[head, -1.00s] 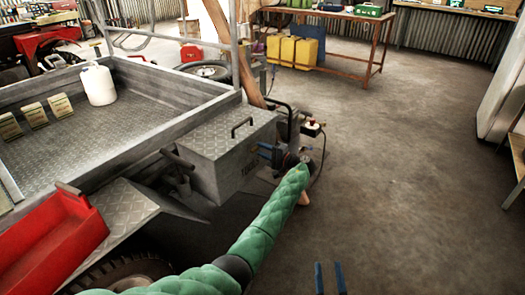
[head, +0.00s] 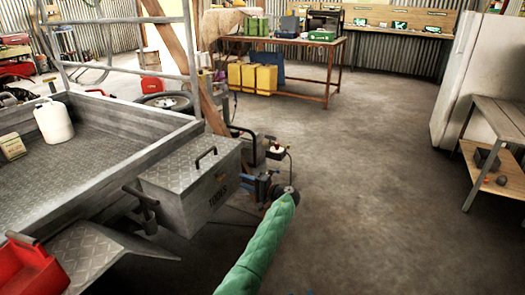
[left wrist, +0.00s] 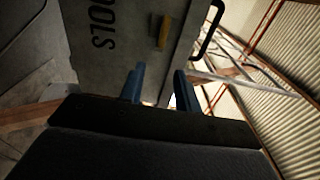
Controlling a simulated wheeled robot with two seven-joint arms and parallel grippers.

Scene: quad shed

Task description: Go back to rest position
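My left arm, in a green padded sleeve, reaches in from the bottom of the head view. My left gripper (head: 257,182) is at its far end, beside the right end of the grey metal tool box (head: 190,182) on the trailer's front. In the left wrist view its two blue fingers (left wrist: 157,82) stand apart with nothing seen between them. The tool box's lettered face (left wrist: 85,45) and a small yellowish latch (left wrist: 163,30) lie beyond the fingers. I see no contact with the box. My right gripper cannot be made out.
The trailer bed (head: 100,133) holds a white jug (head: 54,121). A red container (head: 28,268) is at bottom left. A table (head: 285,42) with yellow cases (head: 252,78) below it stands behind. A shelf (head: 497,120) and white fridge (head: 478,75) are at right. The middle floor is open.

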